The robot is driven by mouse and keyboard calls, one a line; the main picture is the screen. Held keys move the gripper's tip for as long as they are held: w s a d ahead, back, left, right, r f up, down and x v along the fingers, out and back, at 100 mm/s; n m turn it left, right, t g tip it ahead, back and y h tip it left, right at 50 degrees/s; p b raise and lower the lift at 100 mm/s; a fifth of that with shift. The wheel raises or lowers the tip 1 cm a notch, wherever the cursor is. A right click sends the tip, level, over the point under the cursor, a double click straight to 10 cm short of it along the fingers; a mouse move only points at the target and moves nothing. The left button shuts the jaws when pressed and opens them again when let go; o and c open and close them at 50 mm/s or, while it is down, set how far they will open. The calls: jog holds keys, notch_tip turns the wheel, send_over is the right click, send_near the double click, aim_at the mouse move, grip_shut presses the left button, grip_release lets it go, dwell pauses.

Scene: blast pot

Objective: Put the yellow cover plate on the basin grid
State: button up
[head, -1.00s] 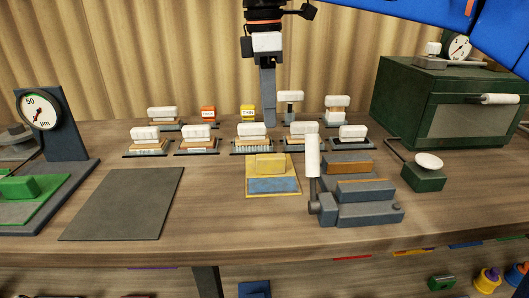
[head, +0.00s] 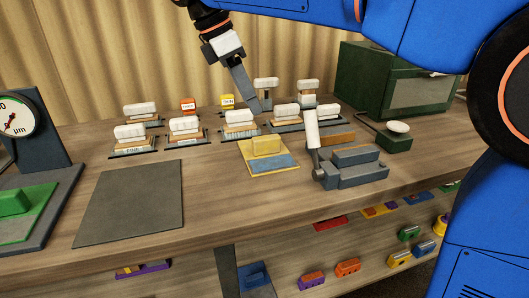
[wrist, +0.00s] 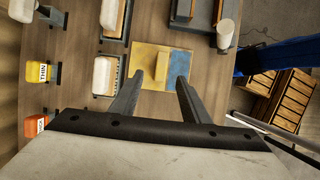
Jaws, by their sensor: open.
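A yellow plate (head: 284,171) with a raised yellow block (head: 266,146) and a blue field lies flat on the bench, centre front. My gripper (head: 255,108) hangs tilted behind the plate in the head view, above the row of white-handled pieces. In the wrist view my gripper (wrist: 158,78) is open, with nothing between its two fingers. I cannot make out which thing is the basin grid.
White-handled pieces (head: 185,125) stand in rows behind the plate. A grey lever fixture (head: 355,172) stands close on its right. A dark flat mat (head: 130,205) and a dial gauge (head: 15,118) are to the left. A green oven-like box (head: 395,80) stands back right.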

aim_at(266, 137)
jog(key=x, duration=0.7)
jog(key=shift+s+a+x, duration=0.15)
jog(key=shift+x, duration=1.15)
jog(key=shift+s+a+x, duration=0.1)
jog(key=shift+a+x, duration=0.05)
jog(key=shift+x, duration=1.2)
jog(key=shift+f, duration=0.15)
grip_shut()
